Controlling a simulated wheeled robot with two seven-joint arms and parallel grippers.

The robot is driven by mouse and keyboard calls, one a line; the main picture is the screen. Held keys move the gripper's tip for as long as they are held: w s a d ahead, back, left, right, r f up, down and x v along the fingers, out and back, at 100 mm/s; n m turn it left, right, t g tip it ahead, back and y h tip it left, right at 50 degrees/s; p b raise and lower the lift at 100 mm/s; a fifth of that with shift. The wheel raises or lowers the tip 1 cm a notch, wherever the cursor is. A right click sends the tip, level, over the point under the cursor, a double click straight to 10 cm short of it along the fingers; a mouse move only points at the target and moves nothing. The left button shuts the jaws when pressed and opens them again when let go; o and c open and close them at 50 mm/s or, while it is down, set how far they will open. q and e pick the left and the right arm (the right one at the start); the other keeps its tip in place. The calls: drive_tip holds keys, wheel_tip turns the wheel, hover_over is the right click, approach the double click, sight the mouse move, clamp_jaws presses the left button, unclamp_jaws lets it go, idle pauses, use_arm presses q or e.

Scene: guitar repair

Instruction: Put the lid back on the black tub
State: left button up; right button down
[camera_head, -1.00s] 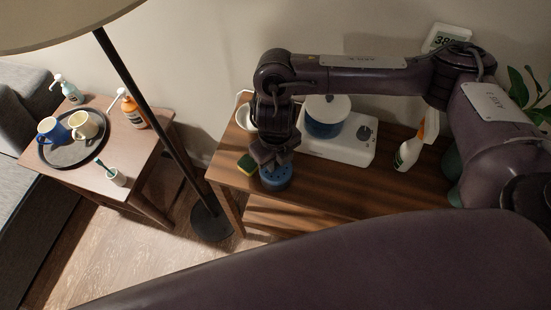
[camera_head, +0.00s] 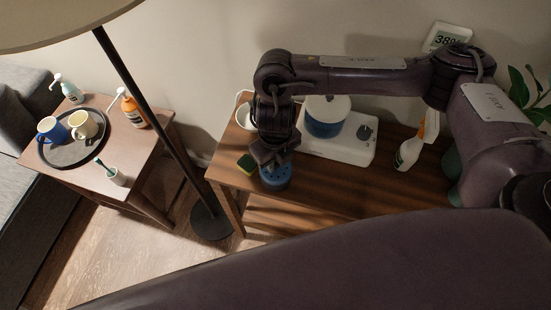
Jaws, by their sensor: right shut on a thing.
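My right gripper (camera_head: 273,157) points down over the left part of the wooden bench (camera_head: 345,192). It is shut on the top of a round blue thing (camera_head: 277,180) with small dark marks on its upper face. The fingers hide part of that thing, and I cannot tell if it is a lid alone or a lid on a tub. I cannot make out a black tub or a separate lid. My left gripper is not in view.
A green and yellow sponge (camera_head: 246,163) lies just left of the gripper. Behind stand a white-topped blue pot (camera_head: 325,118) on a white appliance (camera_head: 350,146), and a white bowl (camera_head: 243,115). A spray bottle (camera_head: 408,153) stands right. The bench's front middle is clear. A lamp pole (camera_head: 150,115) rises left.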

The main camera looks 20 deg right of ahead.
idle(0.4)
drive_tip(key=c, duration=0.8)
unclamp_jaws()
drive_tip(key=shift+o, duration=0.2)
drive_tip(key=shift+r, duration=0.1)
drive_tip(key=shift+r+p, duration=3.4)
clamp_jaws()
drive_tip(key=shift+f, duration=0.2)
